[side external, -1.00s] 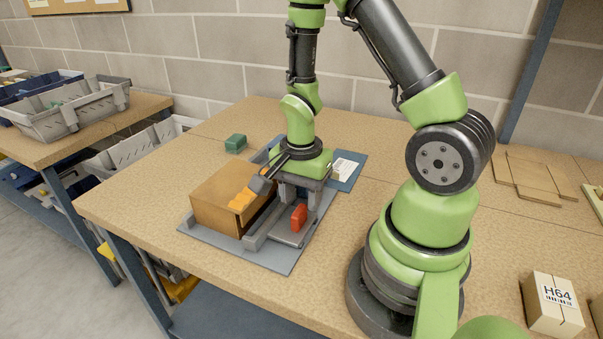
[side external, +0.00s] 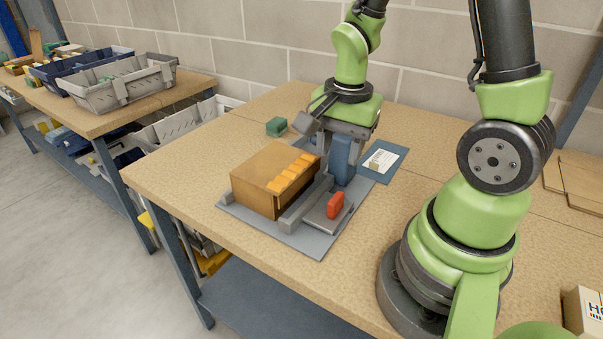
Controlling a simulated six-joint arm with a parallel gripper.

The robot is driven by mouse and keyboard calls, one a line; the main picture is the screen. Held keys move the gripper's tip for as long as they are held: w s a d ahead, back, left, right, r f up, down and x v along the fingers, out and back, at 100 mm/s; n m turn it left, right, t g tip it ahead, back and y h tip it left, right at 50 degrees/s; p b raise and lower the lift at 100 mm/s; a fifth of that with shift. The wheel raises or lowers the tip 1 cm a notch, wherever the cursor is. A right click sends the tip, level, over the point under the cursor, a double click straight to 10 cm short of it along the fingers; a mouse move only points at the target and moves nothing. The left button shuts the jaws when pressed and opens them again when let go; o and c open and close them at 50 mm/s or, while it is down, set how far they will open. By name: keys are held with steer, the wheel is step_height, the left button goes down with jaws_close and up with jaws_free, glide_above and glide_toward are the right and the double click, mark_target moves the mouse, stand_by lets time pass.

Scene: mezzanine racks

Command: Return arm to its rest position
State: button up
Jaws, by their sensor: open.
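My gripper (side external: 346,140) is open, pointing down above the back of a grey fixture plate (side external: 262,233) on the workbench. A dark box-like part of my gripper sticks out to its left. A blue upright piece (side external: 343,163) stands directly below the gripper; its top is hidden, and I cannot tell whether they touch. A red piece (side external: 335,205) stands on a grey block in front.
A block wall (side external: 270,60) is behind. Grey bins (side external: 122,82) stand on the left table. A labelled carton (side external: 583,312) is at lower right.

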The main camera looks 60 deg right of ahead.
steer(key=s+a+r+n+t+y, duration=0.1)
steer(key=s+a+r+n+t, duration=0.2)
steer(key=r+n, duration=0.3)
steer(key=s+a+r+n+t+y, duration=0.1)
steer(key=s+a+r+n+t, duration=0.2)
steer(key=r, duration=0.7)
steer(key=a+n, duration=0.2)
steer(key=n, duration=0.1)
steer(key=shift+s+a+n+t, duration=0.3)
steer(key=shift+a+n, duration=0.05)
steer(key=shift+n, duration=0.05)
